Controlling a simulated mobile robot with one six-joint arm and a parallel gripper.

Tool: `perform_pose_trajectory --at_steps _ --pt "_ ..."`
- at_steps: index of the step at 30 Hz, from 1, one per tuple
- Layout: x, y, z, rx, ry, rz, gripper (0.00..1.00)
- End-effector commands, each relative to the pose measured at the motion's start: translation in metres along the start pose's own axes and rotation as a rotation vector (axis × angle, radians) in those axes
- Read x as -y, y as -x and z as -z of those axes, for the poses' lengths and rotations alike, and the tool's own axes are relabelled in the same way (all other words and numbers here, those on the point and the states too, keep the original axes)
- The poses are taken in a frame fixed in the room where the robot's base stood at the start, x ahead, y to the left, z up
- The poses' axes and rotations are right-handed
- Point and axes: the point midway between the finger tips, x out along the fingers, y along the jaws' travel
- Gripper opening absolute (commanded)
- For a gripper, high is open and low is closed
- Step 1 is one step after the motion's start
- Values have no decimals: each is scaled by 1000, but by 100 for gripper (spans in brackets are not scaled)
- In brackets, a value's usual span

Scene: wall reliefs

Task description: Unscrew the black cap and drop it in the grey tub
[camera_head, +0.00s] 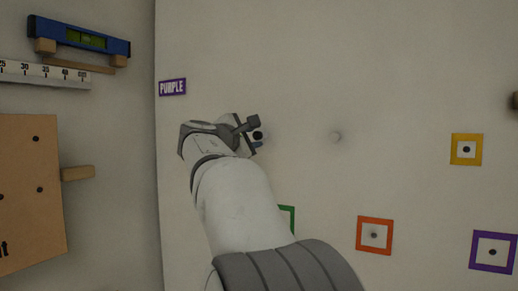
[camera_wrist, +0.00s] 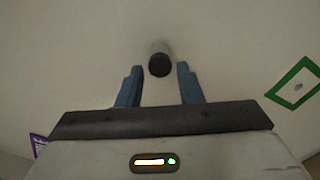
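The black cap (camera_wrist: 160,65) is a dark round end on a short pale stem that sticks out from the wall, in the upper middle of the wrist view. In the head view a small black round end (camera_head: 257,135) shows beside my gripper, partly crowded by it. My gripper (camera_wrist: 160,72) is open, with one blue finger to the left of the cap and one to the right. Gaps show between the cap and both fingers. The grey tub is not visible in either view.
Yellow (camera_head: 457,162), orange (camera_head: 360,234), purple (camera_head: 477,252) and green (camera_wrist: 281,88) square frames are on the wall. A PURPLE label (camera_head: 172,87) is at upper left. A brown board (camera_head: 28,215) and blue level (camera_head: 78,36) are left.

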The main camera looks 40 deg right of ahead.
Motion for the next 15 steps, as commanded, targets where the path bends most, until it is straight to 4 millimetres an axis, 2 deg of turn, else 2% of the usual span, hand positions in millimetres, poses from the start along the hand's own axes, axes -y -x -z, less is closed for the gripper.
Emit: perform_pose_trajectory --at_steps 1,3,8,15 --pt "6 0 4 0 -64 -2 33" --pt "4 0 3 0 -140 -1 33" --pt "1 0 2 0 -237 -1 33" --pt "1 0 3 0 -577 -1 33"
